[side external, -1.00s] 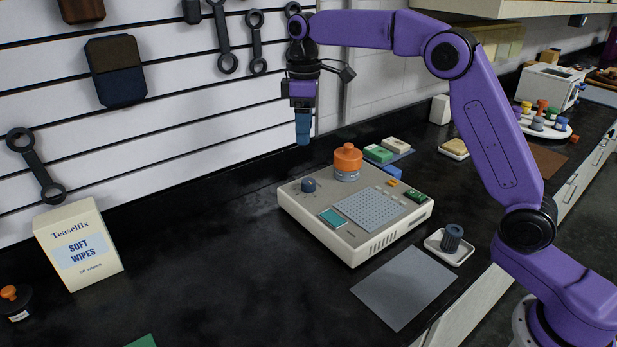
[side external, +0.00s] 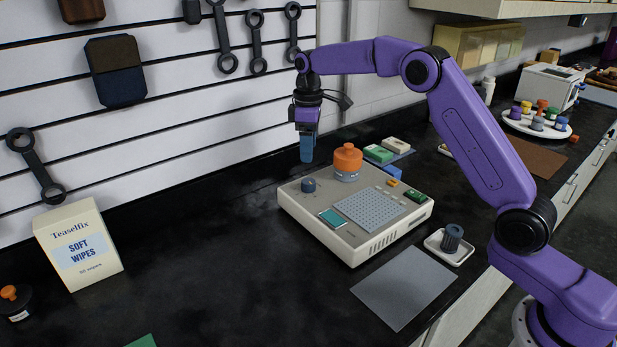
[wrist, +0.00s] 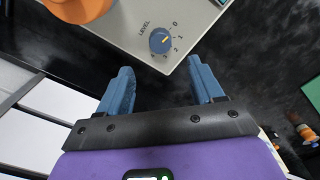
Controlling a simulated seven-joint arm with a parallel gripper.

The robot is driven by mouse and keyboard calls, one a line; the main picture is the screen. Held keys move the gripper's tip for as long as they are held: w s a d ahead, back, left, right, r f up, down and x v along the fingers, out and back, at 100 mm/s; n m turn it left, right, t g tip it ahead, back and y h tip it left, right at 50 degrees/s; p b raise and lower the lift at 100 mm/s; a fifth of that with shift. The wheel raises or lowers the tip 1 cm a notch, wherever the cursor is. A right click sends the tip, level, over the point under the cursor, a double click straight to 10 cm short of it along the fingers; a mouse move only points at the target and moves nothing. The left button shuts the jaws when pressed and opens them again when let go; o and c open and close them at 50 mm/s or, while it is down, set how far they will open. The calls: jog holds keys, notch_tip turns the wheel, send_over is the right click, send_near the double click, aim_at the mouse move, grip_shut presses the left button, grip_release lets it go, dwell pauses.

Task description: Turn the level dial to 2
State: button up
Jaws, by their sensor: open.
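The level dial (side external: 309,185) is a dark blue knob on the back left corner of a cream device (side external: 292,205). In the wrist view the dial (wrist: 159,41) shows a yellow pointer mark, the word LEVEL and a numbered scale. The mark points to the right, toward the low-number side; the exact number is too small to be sure of. My gripper (side external: 307,160) points down above the dial with a clear gap. In the wrist view my gripper (wrist: 161,66) has its two blue fingers apart and empty, with the dial just beyond the fingertips.
An orange-lidded jar (side external: 347,160) stands on the device just right of the dial. A slatted wall (side external: 200,110) rises behind. A tray with a dark knob (side external: 452,238) and a grey mat (side external: 405,288) lie in front.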

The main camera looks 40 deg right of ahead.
aim_at(308, 181)
notch_tip(308, 181, down, 10)
jog(key=shift+r, duration=0.2)
jog(key=c, duration=1.1)
